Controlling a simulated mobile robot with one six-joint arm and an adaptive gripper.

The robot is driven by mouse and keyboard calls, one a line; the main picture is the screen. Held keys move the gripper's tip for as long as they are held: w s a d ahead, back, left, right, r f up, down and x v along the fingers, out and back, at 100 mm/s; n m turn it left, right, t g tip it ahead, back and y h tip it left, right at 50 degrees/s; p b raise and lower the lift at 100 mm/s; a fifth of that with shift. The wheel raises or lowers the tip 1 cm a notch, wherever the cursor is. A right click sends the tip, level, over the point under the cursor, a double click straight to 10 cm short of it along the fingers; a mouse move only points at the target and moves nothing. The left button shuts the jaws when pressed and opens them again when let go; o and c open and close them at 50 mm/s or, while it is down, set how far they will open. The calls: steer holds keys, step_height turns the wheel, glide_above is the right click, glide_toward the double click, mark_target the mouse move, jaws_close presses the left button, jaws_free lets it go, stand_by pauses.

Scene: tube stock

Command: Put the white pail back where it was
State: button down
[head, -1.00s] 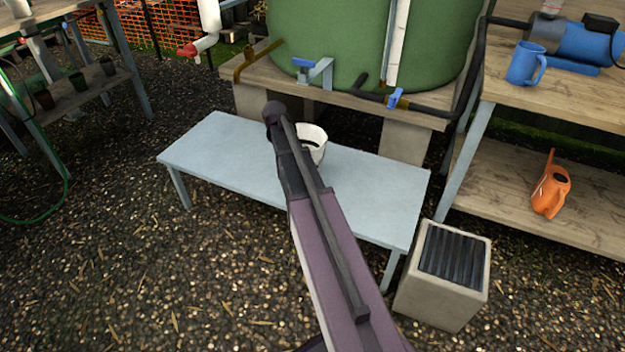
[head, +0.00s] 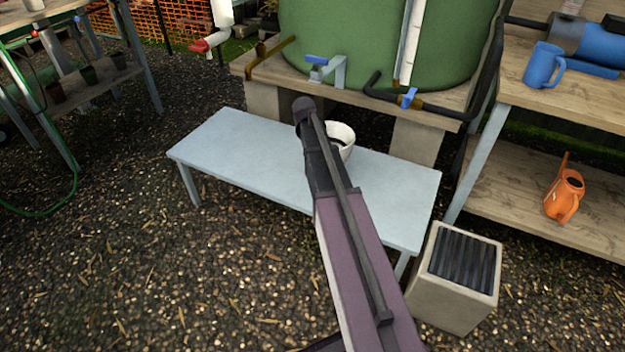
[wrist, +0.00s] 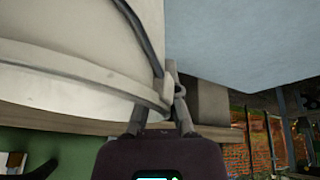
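The white pail (head: 344,132) shows in the head view over the back part of the pale blue bench (head: 225,150), partly hidden by my arm. Whether its base touches the bench is hidden. In the wrist view the pail (wrist: 60,65) fills the upper left, close up, with a dark bail running down to its side near the rim. My gripper (wrist: 160,115) is at the pail's rim beside the bail's end and appears shut on it; one finger is partly hidden behind the rim. In the head view the gripper's fingers are hidden behind my arm.
A green tank (head: 385,40) on a wooden platform with taps stands behind the bench. A grey block with a dark grated top (head: 462,258) stands by the bench's right end. Wooden shelving (head: 520,190) at right holds a blue jug and an orange watering can. The bench's left part is clear.

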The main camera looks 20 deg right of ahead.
steer(key=shift+s+f, duration=0.1)
steer(key=shift+s, duration=0.55)
steer(key=s+f+n+y+b, duration=0.1)
steer(key=s+n, duration=0.7)
steer(key=s, duration=0.8)
steer(key=shift+a+n+t+y, duration=0.3)
steer(key=shift+a+t+y, duration=0.1)
steer(key=shift+y, duration=0.5)
steer(key=shift+f, duration=0.1)
steer(key=w+a+b, duration=0.1)
steer(key=w+a, duration=0.1)
steer(key=w, duration=0.5)
steer(key=w+a+f+b, duration=0.1)
steer(key=w+a, duration=0.2)
steer(key=w, duration=0.4)
steer(key=shift+w+a+f, duration=0.25)
steer(key=shift+w+a, duration=0.1)
steer(key=shift+w, duration=0.05)
steer(key=shift+f+b, duration=1.8)
steer(key=shift+f, duration=0.15)
steer(key=c, duration=0.8)
jaws_free()
